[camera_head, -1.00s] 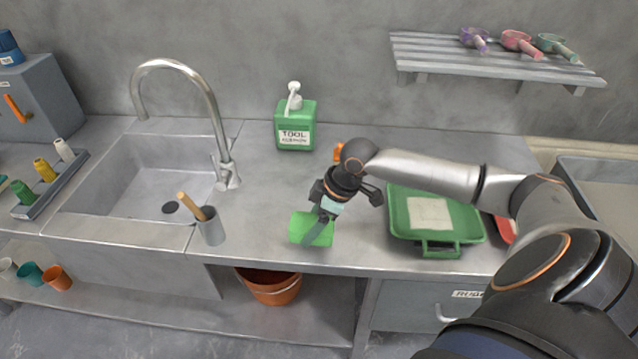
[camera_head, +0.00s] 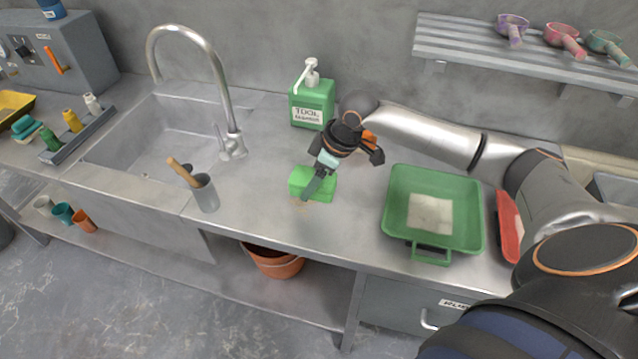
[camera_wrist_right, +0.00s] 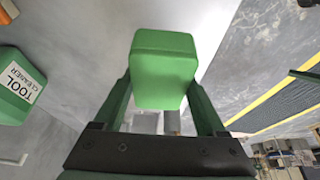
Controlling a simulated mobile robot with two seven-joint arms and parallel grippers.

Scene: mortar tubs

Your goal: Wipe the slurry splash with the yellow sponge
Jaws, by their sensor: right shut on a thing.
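My right gripper (camera_head: 319,183) is shut on a green sponge-like block (camera_head: 300,180). The block is at the steel worktop (camera_head: 260,215), between the sink and a green tray; whether it presses on the surface is hard to tell. In the right wrist view the green block (camera_wrist_right: 162,65) sits between the two fingers. A faint brownish mark (camera_head: 302,204), perhaps the slurry splash, shows just in front of the block; the block and gripper may hide more of it. I see no clearly yellow sponge. My left gripper is out of view.
A green cleaner bottle (camera_head: 312,100) stands behind the gripper. A grey cup with a wooden handle (camera_head: 205,193) is to the left, beside the sink (camera_head: 165,135). The green tray (camera_head: 398,200) and a red object (camera_head: 508,225) are to the right. Worktop in front is clear.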

